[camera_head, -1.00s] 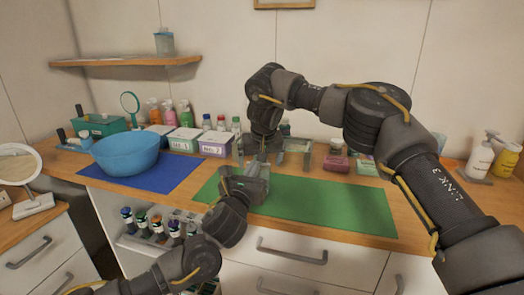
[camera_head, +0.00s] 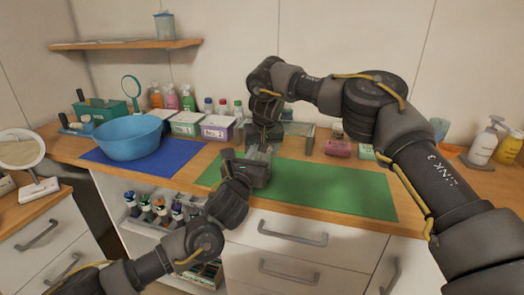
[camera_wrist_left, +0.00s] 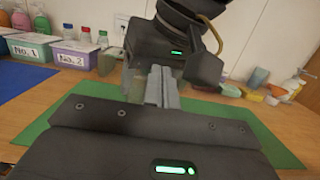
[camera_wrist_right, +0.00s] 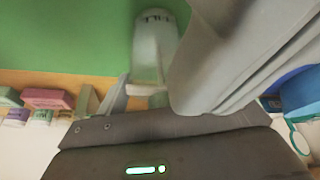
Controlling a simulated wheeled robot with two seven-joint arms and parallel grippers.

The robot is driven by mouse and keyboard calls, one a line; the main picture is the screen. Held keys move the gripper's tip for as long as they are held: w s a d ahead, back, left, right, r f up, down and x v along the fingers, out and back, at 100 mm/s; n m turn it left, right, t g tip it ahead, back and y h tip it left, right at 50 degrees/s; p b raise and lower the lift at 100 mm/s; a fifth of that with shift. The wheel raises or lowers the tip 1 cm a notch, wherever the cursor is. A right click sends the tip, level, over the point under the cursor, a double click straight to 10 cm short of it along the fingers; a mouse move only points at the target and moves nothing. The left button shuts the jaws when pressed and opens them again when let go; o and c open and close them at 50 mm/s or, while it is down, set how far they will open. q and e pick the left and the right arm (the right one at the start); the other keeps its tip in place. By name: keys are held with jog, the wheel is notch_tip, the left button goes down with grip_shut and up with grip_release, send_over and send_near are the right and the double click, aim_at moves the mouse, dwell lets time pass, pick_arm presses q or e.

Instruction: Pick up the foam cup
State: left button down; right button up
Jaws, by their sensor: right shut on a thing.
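The foam cup (camera_wrist_right: 155,45) looks like a pale, translucent cylinder with small dark marks near one end. It lies between the fingers of my right gripper (camera_wrist_right: 146,92), which is shut on it, above the green mat (camera_head: 330,188). Part of the cup is hidden by a large pale grey form close to the camera. My left gripper (camera_wrist_left: 160,87) faces the right gripper from the front, very close to it. Its pale fingers look together, beside a translucent shape that seems to be the cup. In the head view the arms mostly hide the cup.
A blue bowl (camera_head: 127,138) stands on a blue mat at the left. Labelled boxes (camera_head: 217,128) and several bottles line the back. A pink item (camera_head: 338,148) and pump bottles (camera_head: 484,142) are at the right. The green mat's right half is clear.

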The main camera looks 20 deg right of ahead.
jog(key=shift+c, duration=0.7)
pick_arm(q)
jog(key=shift+r, duration=0.7)
jog(key=v, duration=0.8)
jog(key=shift+f, duration=0.2)
